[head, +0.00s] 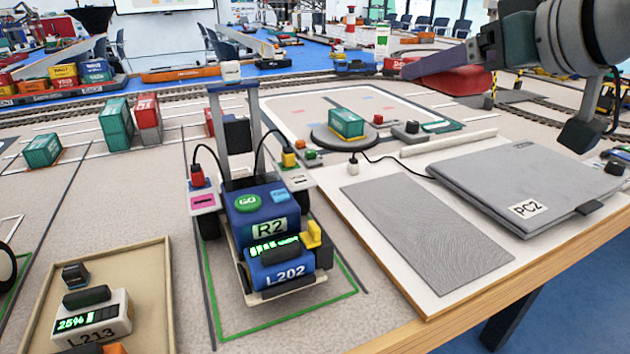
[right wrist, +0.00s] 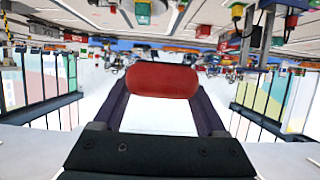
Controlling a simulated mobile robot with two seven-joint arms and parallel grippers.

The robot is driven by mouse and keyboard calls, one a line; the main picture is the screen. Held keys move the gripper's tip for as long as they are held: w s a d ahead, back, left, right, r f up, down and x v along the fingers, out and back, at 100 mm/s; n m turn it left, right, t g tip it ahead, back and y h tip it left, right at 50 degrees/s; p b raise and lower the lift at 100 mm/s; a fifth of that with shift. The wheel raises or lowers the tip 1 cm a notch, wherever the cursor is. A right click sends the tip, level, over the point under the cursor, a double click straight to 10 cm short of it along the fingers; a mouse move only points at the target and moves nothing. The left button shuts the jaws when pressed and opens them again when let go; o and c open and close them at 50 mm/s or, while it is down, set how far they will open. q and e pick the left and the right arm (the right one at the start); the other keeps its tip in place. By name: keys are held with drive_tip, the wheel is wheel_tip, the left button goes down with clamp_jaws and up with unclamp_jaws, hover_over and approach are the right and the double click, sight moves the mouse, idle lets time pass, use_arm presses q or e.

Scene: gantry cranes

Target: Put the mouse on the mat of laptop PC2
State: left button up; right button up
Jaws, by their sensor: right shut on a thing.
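My right gripper (head: 442,74) is raised at the upper right of the head view, above and beyond the laptop. It is shut on a red rounded mouse (head: 462,82), which also shows between its two dark fingers in the right wrist view (right wrist: 163,80). The closed grey laptop PC2 (head: 530,180) lies on a white board at the right, its label on the near edge. The grey mat (head: 427,232) lies flat and bare, left of the laptop. The mouse is in the air, apart from the mat. My left gripper is not in view.
A robot model labelled R2 (head: 262,205) stands left of the mat, with a blue L202 block (head: 282,270) on its front. A tray (head: 150,262) with block L213 (head: 92,322) is at the lower left.

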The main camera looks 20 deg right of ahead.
drive_tip(key=b, duration=0.5)
hover_over(417, 218)
wheel_tip(417, 218, down, 14)
drive_tip(key=shift+f+b, duration=1)
drive_tip(key=shift+f, duration=1.6)
drive_tip(key=shift+f, duration=0.15)
drive_tip(key=o, duration=1.3)
drive_tip(key=shift+o, duration=0.2)
drive_tip(key=shift+r, duration=0.25)
drive_tip(key=p+v, duration=0.4)
drive_tip(key=v, duration=0.7)
drive_tip(key=shift+s+r, duration=0.15)
drive_tip(key=shift+s, duration=0.3)
